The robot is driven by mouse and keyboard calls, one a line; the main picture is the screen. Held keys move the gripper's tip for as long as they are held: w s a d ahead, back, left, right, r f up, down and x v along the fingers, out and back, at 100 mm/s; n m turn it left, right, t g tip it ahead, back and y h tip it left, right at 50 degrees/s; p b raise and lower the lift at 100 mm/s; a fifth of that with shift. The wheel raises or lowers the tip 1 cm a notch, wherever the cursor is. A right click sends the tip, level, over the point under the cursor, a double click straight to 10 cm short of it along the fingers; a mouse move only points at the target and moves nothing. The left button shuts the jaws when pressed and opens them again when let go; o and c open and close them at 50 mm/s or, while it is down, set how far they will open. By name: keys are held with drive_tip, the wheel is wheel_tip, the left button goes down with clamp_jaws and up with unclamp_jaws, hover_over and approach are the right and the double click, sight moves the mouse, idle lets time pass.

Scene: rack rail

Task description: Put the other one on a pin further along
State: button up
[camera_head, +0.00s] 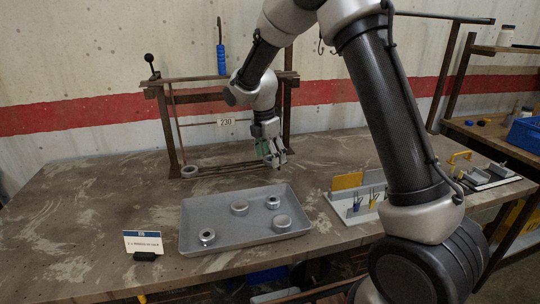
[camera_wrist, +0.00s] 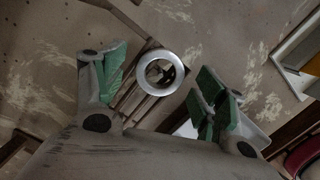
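A low rail rack (camera_head: 225,170) stands at the back of the bench. A metal ring (camera_head: 190,171) sits at its left end. My gripper (camera_head: 273,158) is low over the right part of the rack. In the wrist view my gripper (camera_wrist: 160,85) is open, with green-padded fingers wide apart. A bright metal ring (camera_wrist: 141,73) lies on the rail between and beyond the fingertips, with a gap on both sides. Something shows inside its hole, perhaps a pin. In the head view my gripper hides this ring.
A grey tray (camera_head: 225,252) in front of the rack holds several round metal parts. A small sign card (camera_head: 143,241) stands left of it. A white holder with a yellow panel (camera_head: 347,181) stands to the right.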

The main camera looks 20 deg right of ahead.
wheel_tip(320, 180, up, 7)
drive_tip(key=s+d+r+m+t, duration=0.1)
drive_tip(key=s+d+r+m, duration=0.2)
drive_tip(key=s, duration=0.8)
drive_tip(key=s+d+r+m+t+y, duration=0.1)
drive_tip(key=s+d+r+m, duration=0.2)
drive_tip(key=s+d+m, duration=0.4)
drive_tip(key=s+d+r+m+t, duration=0.1)
drive_tip(key=s+d+r+m, duration=0.3)
drive_tip(key=s+m, duration=0.8)
drive_tip(key=shift+s+d+m+t+y, duration=0.35)
drive_tip(key=shift+s+d, duration=0.3)
drive_tip(key=shift+s, duration=1.3)
